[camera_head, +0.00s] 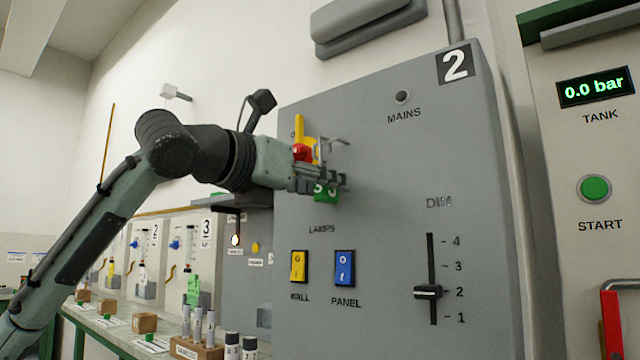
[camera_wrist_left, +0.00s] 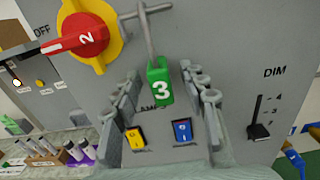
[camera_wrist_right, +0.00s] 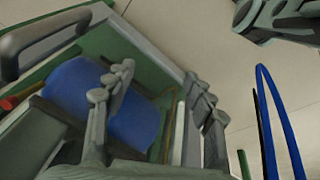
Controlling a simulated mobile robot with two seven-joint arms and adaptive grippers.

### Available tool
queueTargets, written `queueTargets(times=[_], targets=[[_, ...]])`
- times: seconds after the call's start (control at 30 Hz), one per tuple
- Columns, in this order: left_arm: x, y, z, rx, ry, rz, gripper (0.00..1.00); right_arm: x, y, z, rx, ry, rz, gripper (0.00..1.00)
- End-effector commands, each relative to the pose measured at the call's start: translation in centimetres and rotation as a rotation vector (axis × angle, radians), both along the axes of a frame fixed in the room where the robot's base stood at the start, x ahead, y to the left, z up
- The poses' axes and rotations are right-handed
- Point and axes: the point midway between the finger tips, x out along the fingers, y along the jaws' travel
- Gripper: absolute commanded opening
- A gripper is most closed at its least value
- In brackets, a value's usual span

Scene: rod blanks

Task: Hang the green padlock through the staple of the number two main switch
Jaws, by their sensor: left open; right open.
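The green padlock (camera_wrist_left: 160,84), marked 3, is upright below the grey metal staple (camera_wrist_left: 147,28) in the left wrist view. It appears to hang there, but I cannot clearly see its shackle pass through. In the head view the padlock (camera_head: 326,196) shows partly behind my left gripper (camera_head: 338,182). That gripper is open, its fingers on either side of the padlock with gaps visible. The main switch's red handle (camera_wrist_left: 82,38), marked 2, sits on a yellow plate (camera_wrist_left: 108,22) and points left towards OFF. My right gripper (camera_wrist_right: 160,85) is open and empty.
The grey panel (camera_head: 375,190) carries lamp switches and a DIM slider (camera_head: 428,292). A tank panel (camera_head: 590,130) stands at right. The right wrist view shows a blue rounded object (camera_wrist_right: 85,95) inside a green frame.

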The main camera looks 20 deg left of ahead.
Motion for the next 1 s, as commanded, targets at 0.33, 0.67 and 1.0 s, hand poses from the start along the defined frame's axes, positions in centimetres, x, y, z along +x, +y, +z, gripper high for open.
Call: queueTargets(times=[0.33,0.67,1.0], targets=[[-4.4,1.7,0.1,0.001,-0.005,0.004,0.43,0.1,-0.1,0.1,-0.001,-0.002,-0.001,0.54],[-10.1,3.8,0.1,0.000,-0.003,0.001,0.43,0.0,-0.1,0.1,-0.001,-0.002,-0.002,0.54],[-11.3,4.1,0.1,0.000,-0.001,0.000,0.43,0.0,-0.1,0.1,0.000,-0.001,-0.003,0.54]])
